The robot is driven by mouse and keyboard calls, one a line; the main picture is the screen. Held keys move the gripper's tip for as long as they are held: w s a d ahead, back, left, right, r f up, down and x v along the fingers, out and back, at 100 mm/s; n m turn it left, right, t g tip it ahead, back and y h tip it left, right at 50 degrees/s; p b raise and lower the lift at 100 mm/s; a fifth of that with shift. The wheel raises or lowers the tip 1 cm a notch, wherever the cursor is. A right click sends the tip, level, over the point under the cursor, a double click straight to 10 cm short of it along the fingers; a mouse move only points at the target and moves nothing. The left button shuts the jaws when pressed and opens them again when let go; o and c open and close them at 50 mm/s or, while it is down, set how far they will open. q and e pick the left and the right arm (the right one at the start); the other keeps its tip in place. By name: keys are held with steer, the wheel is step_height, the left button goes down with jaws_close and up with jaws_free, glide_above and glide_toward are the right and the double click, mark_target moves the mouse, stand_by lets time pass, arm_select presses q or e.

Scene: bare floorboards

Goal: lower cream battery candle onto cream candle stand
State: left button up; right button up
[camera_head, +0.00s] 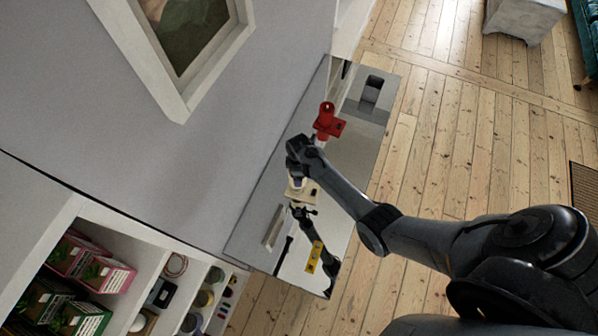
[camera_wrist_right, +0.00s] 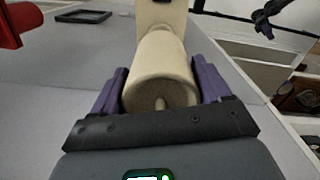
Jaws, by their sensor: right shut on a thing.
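My right gripper (camera_head: 297,165) reaches over the glossy tabletop. In the right wrist view its purple fingers (camera_wrist_right: 160,92) are closed on the sides of the cream battery candle (camera_wrist_right: 162,72), a round cylinder with a small wick tip. The cream candle stand (camera_wrist_right: 163,13) shows directly beyond the candle. In the head view the stand (camera_head: 309,192) is a small cream square shape beneath the gripper, partly covered by it. The candle is mostly hidden there. I cannot tell whether candle and stand touch. My left gripper is not in view.
A red candle on a red stand (camera_head: 328,122) stands close beside my right gripper. A grey box (camera_head: 370,95) is at the tabletop's far end. The glossy top mirrors an arm. A wall runs along the left, with stocked shelves (camera_head: 90,270) below.

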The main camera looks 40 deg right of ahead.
steer(key=shift+f+b, duration=1.55)
steer(key=shift+f, duration=0.65)
steer(key=shift+p, duration=0.35)
steer(key=shift+f, duration=0.15)
steer(key=shift+f+b, duration=0.65)
steer(key=shift+f, duration=0.1)
steer(key=shift+f+b, duration=0.5)
steer(key=shift+f, duration=0.15)
steer(key=o, duration=1.1)
